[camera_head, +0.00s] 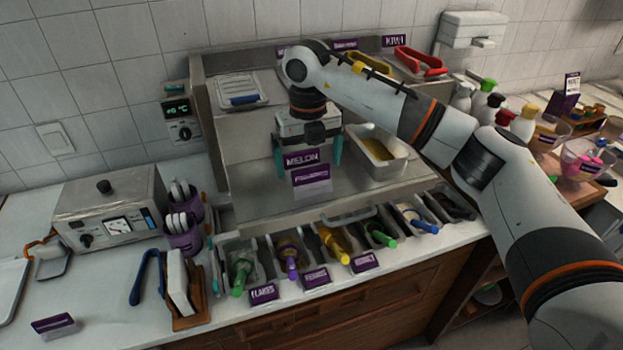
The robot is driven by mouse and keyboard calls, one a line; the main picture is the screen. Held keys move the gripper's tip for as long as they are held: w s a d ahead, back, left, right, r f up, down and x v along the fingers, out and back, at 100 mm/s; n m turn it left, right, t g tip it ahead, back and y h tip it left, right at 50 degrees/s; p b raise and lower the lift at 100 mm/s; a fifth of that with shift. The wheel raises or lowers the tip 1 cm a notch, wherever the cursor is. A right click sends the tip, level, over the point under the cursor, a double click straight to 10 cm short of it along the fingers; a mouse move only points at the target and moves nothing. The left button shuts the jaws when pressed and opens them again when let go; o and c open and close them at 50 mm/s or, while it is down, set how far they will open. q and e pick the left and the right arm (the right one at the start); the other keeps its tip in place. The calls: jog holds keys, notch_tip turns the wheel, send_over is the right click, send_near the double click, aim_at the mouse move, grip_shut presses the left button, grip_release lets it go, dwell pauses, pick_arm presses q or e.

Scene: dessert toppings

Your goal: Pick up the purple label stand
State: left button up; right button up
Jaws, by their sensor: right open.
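Several purple label stands are in view. One reading MELON (301,158) stands in the steel display, with another purple label (311,174) just below it in the picture. My right gripper (308,158) points down with its teal fingers apart, one on each side of the MELON label in the picture. Nothing shows held between them; whether they touch the label I cannot tell. Another purple label stand (53,323) lies apart on the counter at the front left. My left gripper is out of view.
Front bins hold colored-handled scoops, with purple labels such as FLAKES (264,293) before them. A pale tub (379,153) of yellow topping is right of the gripper. A lidded container (240,90) is at back left. Red tongs (420,62) lie at back right.

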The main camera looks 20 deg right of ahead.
aim_at(312, 175)
jog(key=f+p, duration=0.2)
jog(key=f, duration=0.1)
jog(key=f+p, duration=0.1)
jog(key=shift+d+f, duration=0.35)
jog(key=shift+f, duration=0.4)
jog(key=c, duration=1.1)
